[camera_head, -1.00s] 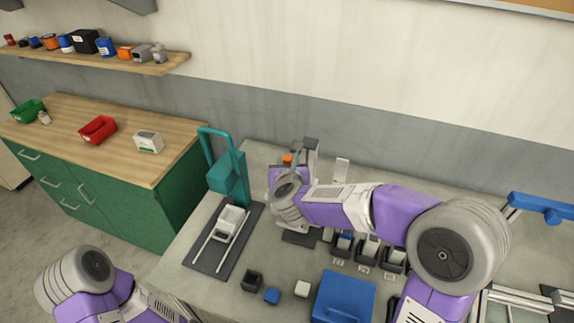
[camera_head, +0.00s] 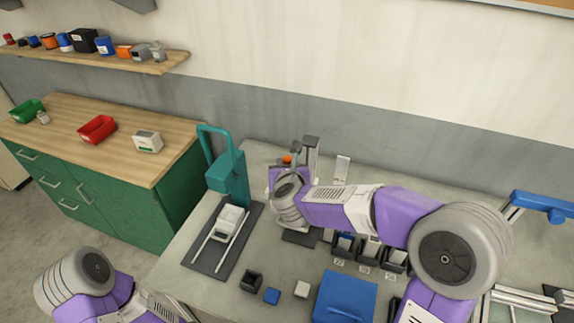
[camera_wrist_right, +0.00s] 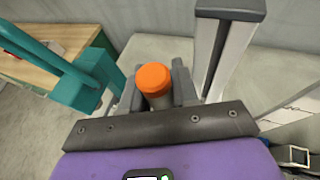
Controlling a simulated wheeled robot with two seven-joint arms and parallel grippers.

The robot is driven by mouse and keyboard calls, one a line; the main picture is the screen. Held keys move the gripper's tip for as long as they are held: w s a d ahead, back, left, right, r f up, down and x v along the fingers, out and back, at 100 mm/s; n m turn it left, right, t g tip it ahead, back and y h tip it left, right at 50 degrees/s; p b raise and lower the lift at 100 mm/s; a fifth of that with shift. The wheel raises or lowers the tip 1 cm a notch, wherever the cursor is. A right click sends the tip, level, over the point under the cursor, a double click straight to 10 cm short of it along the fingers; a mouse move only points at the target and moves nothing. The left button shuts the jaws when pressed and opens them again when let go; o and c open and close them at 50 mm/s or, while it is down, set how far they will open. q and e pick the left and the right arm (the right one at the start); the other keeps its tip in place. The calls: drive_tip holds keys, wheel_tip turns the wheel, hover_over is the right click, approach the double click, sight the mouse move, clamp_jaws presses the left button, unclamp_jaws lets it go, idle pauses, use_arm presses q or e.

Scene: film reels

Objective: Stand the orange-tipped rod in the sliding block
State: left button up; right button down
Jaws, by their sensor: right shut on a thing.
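The orange-tipped rod (camera_wrist_right: 153,80) stands between the grey fingers of my right gripper (camera_wrist_right: 156,98) in the right wrist view, with its orange cap uppermost. My right gripper is shut on it. In the head view the orange tip (camera_head: 287,159) shows just behind my right wrist, and the rod's lower part is hidden. The white sliding block (camera_head: 229,221) sits on two pale rails on a dark base plate, in front of the teal press and to the left of my right gripper. My left arm shows at the lower left, but its gripper is out of view.
The teal press (camera_head: 228,175) stands between the sliding block and the wall. A grey upright post (camera_wrist_right: 228,48) is close beside the held rod. A black cup (camera_head: 251,281), a blue cube (camera_head: 272,296), a white cube (camera_head: 302,289) and a blue box (camera_head: 345,297) lie nearer the front.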

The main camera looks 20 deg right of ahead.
drive_tip(key=shift+f, duration=0.25)
drive_tip(key=c, duration=1.1)
unclamp_jaws()
drive_tip(key=p+v, duration=0.1)
drive_tip(key=v, duration=1)
